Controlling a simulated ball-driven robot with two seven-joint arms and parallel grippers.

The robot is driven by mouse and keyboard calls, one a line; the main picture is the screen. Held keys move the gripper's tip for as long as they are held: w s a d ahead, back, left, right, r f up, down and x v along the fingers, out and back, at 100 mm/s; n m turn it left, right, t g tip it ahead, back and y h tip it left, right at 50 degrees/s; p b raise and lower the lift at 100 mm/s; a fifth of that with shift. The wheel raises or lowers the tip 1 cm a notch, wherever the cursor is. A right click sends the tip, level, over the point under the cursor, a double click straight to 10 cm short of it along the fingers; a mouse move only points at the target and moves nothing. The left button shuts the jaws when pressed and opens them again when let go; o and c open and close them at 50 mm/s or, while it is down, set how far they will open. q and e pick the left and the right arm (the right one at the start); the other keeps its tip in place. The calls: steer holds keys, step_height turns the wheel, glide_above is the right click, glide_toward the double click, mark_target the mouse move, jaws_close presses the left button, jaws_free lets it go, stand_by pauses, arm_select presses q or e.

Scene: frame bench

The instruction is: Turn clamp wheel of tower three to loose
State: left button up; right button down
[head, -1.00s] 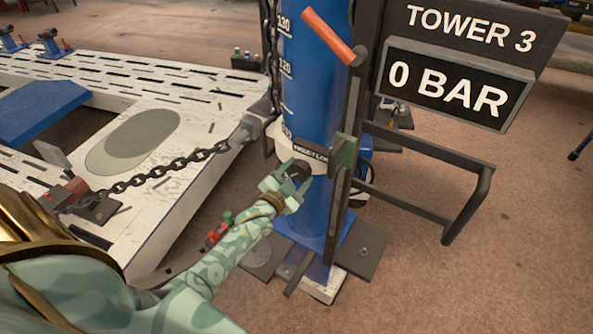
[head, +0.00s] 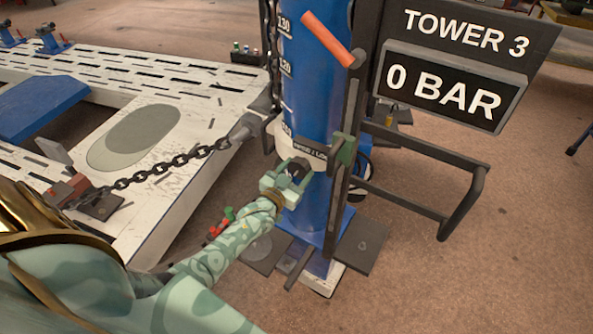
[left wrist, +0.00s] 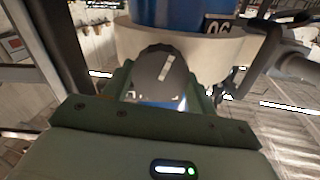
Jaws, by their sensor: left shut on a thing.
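The clamp wheel is a dark round knob (left wrist: 155,72) with a pale stripe on its face, on the pale collar (left wrist: 200,60) around the foot of tower three. In the left wrist view the stripe leans a little to the right of upright. My left gripper (head: 288,178) is shut on the wheel, with one finger on each side. The blue tower column (head: 312,90) stands upright with a scale on it. A small dark label (head: 310,148) sits on the collar, too small to read surely. My right gripper is not in view.
A sign (head: 467,35) reads TOWER 3 above a display (head: 448,95) showing 0 BAR. A chain (head: 170,162) runs from the collar to a clamp on the white bench (head: 185,190). A dark rail frame (head: 440,200) stands at right. An orange handle (head: 327,38) is above.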

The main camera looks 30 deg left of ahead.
arm_select(q)
steer(key=o, duration=1)
steer(key=shift+s, duration=0.1)
steer(key=s+p, duration=0.1)
steer(key=s, duration=1.5)
steer(key=shift+s+d, duration=0.1)
steer(key=shift+d, duration=0.1)
